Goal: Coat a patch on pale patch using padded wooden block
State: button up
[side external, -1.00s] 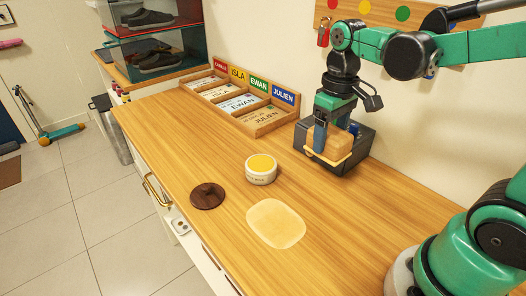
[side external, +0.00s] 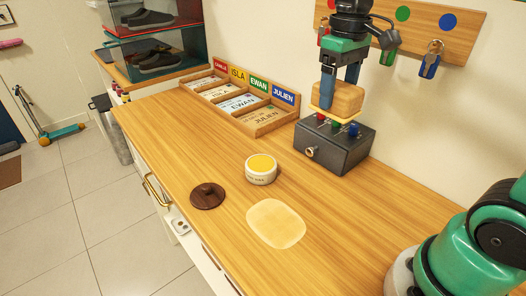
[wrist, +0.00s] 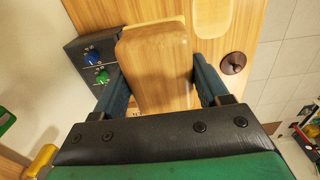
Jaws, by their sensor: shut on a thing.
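My gripper (side external: 340,82) is shut on the padded wooden block (side external: 346,97), a light wooden block with a yellowish pad underneath. It holds the block in the air above the dark control box. In the wrist view the block (wrist: 155,65) sits between the two blue fingers. The pale patch (side external: 276,223) is a rounded light area on the wooden counter, apart from the block; part of it shows in the wrist view (wrist: 213,15). An open round tin (side external: 261,171) with yellow contents stands behind the patch. A dark round lid with a knob (side external: 208,196) lies left of the tin.
The dark box (side external: 334,147) with coloured knobs stands at the back of the counter, below the block. A wooden tray with name cards (side external: 240,105) lies along the wall. Key tags hang on a board (side external: 440,30). The counter right of the patch is clear.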

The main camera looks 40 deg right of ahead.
jog(key=shift+c, duration=0.6)
jog(key=shift+f, duration=0.1)
